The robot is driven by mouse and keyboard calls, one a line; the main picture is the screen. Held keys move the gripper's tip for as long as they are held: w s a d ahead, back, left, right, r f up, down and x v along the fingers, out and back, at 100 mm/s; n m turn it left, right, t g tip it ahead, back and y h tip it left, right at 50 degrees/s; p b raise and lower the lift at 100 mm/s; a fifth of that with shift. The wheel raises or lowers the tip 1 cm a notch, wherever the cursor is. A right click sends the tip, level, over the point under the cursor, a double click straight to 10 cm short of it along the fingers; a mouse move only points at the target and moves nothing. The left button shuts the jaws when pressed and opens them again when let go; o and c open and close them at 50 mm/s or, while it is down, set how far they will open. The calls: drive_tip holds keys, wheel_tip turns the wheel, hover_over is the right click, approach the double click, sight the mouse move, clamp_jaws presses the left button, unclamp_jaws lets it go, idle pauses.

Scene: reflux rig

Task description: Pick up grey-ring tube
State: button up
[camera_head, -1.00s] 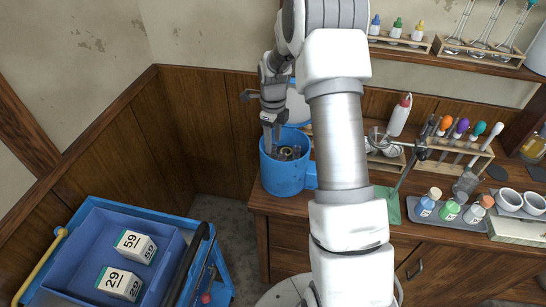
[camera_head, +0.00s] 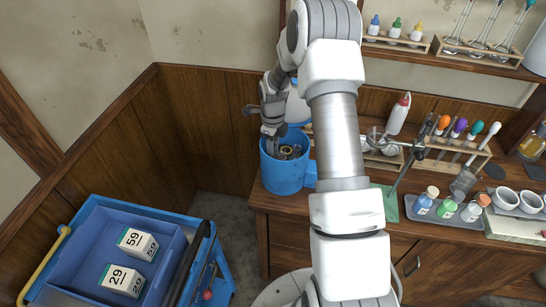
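My gripper (camera_head: 272,145) points down at the left part of the mouth of a large blue mug-like container (camera_head: 285,176) on the left end of the wooden counter. Its fingertips reach into the mouth. Whether the fingers are apart or closed is too small to tell. Inside the container are several dark and grey pieces and a gold-coloured ring (camera_head: 287,150). I cannot make out which of these is the grey-ring tube, and the container wall hides their lower parts.
A rack of colour-topped droppers (camera_head: 458,140) and a metal stand (camera_head: 408,150) are right of my arm. A tray of small bottles (camera_head: 447,213) lies in front of them. A blue cart (camera_head: 120,222) with two numbered boxes stands at lower left. A wall is behind the container.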

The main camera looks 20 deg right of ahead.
clamp_jaws()
drive_tip(key=shift+r, duration=0.1)
wheel_tip(320, 180, up, 18)
drive_tip(key=b, duration=0.2)
idle(0.4)
wheel_tip(320, 180, up, 16)
drive_tip(key=p, duration=0.6)
drive_tip(key=shift+p, duration=0.4)
